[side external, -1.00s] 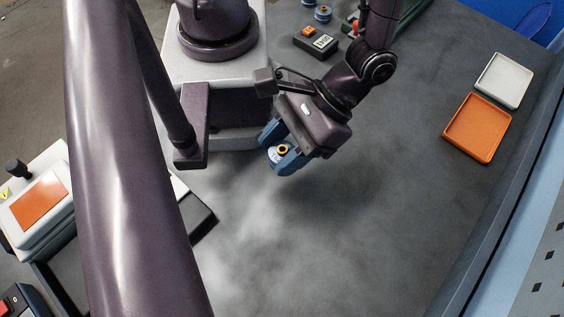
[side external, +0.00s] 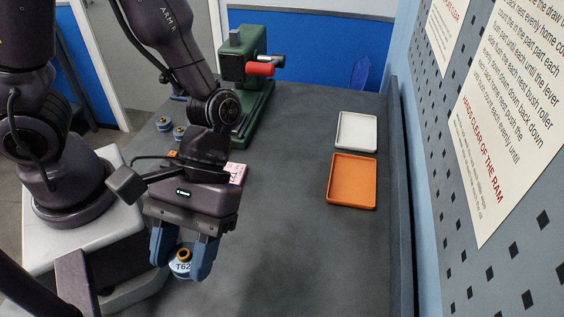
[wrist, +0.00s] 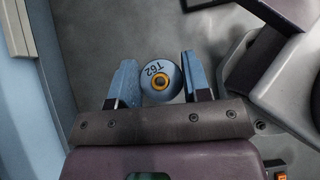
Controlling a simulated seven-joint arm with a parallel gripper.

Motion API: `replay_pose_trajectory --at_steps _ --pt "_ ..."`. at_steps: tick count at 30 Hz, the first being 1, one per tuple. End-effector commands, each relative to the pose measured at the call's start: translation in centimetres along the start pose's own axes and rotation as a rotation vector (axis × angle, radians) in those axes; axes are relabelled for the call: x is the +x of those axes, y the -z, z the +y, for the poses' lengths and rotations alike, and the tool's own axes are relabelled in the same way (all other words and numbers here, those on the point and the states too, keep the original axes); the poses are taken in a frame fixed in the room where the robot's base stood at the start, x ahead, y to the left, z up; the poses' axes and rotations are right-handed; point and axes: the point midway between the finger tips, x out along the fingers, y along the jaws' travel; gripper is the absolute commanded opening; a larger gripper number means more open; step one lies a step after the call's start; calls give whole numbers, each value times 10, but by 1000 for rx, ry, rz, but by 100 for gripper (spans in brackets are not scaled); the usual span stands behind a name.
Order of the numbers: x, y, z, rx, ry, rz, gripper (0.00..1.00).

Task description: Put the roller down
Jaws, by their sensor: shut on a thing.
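The roller (side external: 182,265) is a short blue-and-white cylinder marked T62 with a brass-coloured centre. My gripper (side external: 184,258) is shut on it, one blue finger on each side, with the roller's axis pointing up. In the wrist view the roller (wrist: 161,82) sits between the two fingertips, its marked face towards the camera. The roller is over the grey bench (side external: 285,235) near my base. Its underside is hidden, so I cannot tell whether it touches the bench.
A white tray (side external: 357,131) and an orange tray (side external: 352,181), both empty, lie by the right wall. A green press (side external: 243,85) with a red handle stands at the back. Two blue rollers (side external: 180,133) stand left of it. The middle of the bench is clear.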

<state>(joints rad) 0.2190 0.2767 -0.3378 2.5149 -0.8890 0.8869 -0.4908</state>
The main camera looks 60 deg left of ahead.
Motion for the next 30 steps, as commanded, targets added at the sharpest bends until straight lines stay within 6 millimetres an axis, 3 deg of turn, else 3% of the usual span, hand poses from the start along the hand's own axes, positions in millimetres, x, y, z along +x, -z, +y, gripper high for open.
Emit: replay_pose_trajectory --at_steps 5,9,13,18,24,30 --pt "-36 34 47 -348 -351 2 15" --pt "-90 66 81 -661 -673 6 15" --pt "-151 96 98 -932 -947 3 15" --pt "-228 125 97 -1205 -1227 0 15" --pt "-286 144 81 -1371 -1386 3 15" --pt "-329 155 59 -1465 -1480 3 15"
